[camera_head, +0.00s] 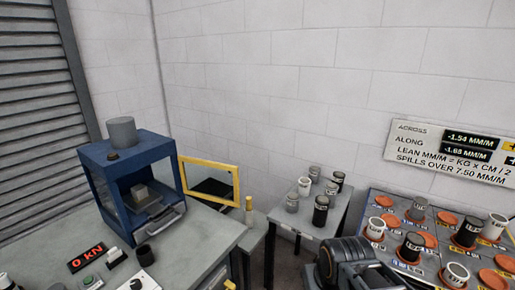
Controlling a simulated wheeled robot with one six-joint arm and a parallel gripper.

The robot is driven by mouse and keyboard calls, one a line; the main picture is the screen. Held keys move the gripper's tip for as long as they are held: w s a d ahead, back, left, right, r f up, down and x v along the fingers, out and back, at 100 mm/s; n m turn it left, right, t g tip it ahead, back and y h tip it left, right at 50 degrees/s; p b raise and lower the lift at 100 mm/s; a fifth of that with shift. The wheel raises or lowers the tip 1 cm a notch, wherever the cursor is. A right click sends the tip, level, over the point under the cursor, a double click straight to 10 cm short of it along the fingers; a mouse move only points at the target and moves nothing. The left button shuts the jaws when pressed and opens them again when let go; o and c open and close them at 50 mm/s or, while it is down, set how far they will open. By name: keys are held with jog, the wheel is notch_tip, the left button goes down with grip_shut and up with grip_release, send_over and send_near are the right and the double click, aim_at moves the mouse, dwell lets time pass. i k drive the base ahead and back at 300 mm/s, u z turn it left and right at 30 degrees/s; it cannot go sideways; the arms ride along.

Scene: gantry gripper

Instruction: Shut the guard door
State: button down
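The guard door (236,184) is a yellow frame with a clear pane. It stands open, swung out to the right from the right front edge of a blue press cabinet (103,170). The cabinet's front opening is uncovered, and a grey block (146,194) shows inside. A short yellow upright piece (249,203) stands by the door's free edge; I cannot tell whether it is attached to it. A dark jointed part at the bottom, right of centre, looks like my arm. My gripper's fingers do not show.
A small table (323,220) with several cylinders stands right of the door. Farther right is a tray table (388,205) with cups on orange discs. A wall sign (455,150) hangs above it.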

aim_at(230, 168)
jog(key=u, duration=0.3)
jog(key=i, duration=1.1)
jog(key=u, duration=0.65)
